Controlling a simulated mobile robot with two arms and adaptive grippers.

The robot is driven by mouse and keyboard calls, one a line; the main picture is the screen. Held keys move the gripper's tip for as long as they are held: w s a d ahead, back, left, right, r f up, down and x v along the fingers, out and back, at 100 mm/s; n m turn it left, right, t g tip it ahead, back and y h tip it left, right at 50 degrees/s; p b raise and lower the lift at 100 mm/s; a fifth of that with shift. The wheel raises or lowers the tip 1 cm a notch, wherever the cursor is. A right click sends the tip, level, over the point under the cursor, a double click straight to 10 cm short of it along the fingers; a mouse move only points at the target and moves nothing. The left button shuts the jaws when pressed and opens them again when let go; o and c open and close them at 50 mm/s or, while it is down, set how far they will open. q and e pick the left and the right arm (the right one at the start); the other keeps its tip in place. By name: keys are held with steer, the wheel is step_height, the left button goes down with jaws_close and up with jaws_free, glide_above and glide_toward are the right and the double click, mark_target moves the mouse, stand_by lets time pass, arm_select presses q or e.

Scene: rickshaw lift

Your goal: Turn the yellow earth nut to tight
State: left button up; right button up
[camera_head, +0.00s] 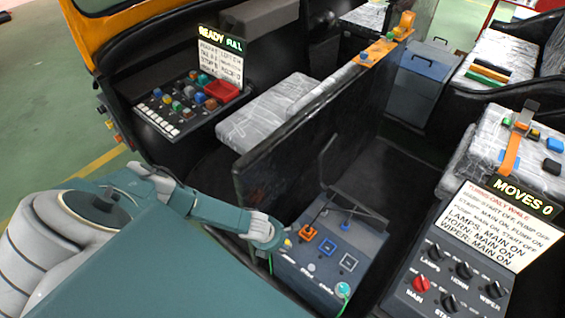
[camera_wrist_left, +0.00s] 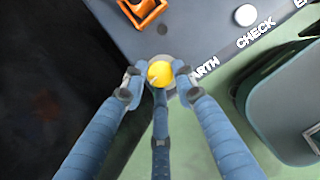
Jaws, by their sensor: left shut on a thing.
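The yellow earth nut (camera_wrist_left: 160,73) is a round yellow knob on a pale round base at the edge of a grey-blue panel (camera_head: 330,262), beside the partly covered word ending "ARTH". It also shows as a small yellow spot in the head view (camera_head: 288,243). My left gripper (camera_wrist_left: 158,82) is shut on the nut, with blue fingers on its left and right sides and a third finger below it. In the head view my left gripper (camera_head: 272,240) reaches the panel's left edge. The nut's tightness cannot be told. My right gripper is not in view.
A switch box (camera_head: 450,275) stands at right.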

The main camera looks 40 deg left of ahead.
arm_select(q)
steer(key=shift+w+d+m, duration=0.15)
steer(key=shift+m, duration=0.25)
steer(key=o, duration=0.8)
steer(key=v, duration=1.2)
